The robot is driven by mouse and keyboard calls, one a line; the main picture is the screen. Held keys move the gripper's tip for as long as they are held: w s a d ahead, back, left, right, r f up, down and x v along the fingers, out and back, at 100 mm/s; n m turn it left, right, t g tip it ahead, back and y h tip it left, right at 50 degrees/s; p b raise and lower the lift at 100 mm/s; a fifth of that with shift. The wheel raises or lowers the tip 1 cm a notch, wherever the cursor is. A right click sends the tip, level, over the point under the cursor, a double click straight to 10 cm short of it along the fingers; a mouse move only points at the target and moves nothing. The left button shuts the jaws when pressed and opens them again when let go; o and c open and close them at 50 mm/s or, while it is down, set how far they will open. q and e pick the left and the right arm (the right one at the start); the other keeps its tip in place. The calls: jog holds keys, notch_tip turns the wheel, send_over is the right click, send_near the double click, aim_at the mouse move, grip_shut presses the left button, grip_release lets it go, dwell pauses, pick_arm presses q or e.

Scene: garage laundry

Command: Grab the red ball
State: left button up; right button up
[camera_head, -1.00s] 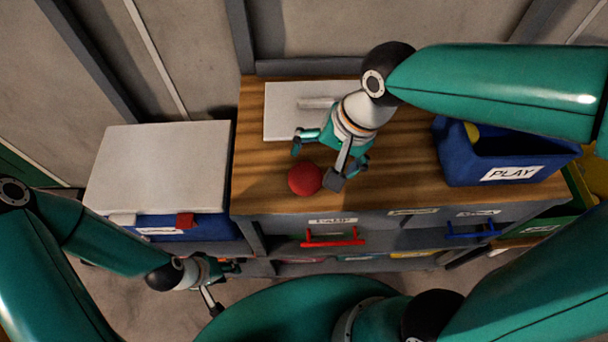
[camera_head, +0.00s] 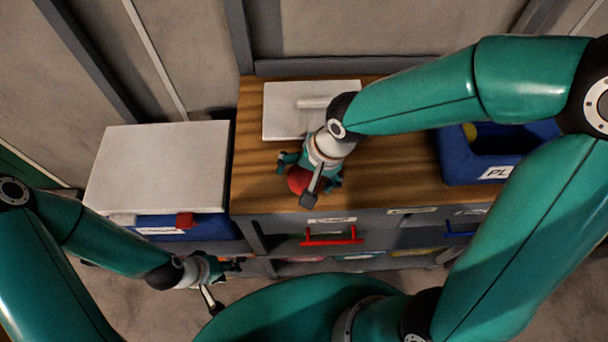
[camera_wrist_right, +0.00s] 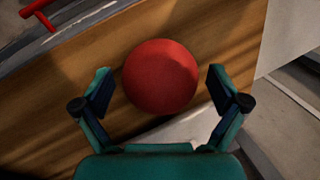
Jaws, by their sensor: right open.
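The red ball (camera_head: 299,180) sits on the wooden counter (camera_head: 393,189) near its front left part. In the head view my right gripper (camera_head: 308,180) is over the ball and partly hides it. In the right wrist view the ball (camera_wrist_right: 160,77) lies between the two spread fingers of the right gripper (camera_wrist_right: 161,92), with a gap on each side. My left gripper (camera_head: 228,276) is at the lower left, low in front of the cabinet, away from the ball. Its fingers are too small to tell open from shut.
A white board (camera_head: 285,122) with a light grey handle lies behind the ball. A blue bin (camera_head: 455,164) stands on the counter at right. A white-lidded box (camera_head: 160,165) is left of the counter. A red drawer handle (camera_head: 331,238) sticks out in front.

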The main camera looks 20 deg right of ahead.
jog(key=c, duration=1.3)
jog(key=shift+o, duration=0.2)
jog(key=shift+r, duration=0.2)
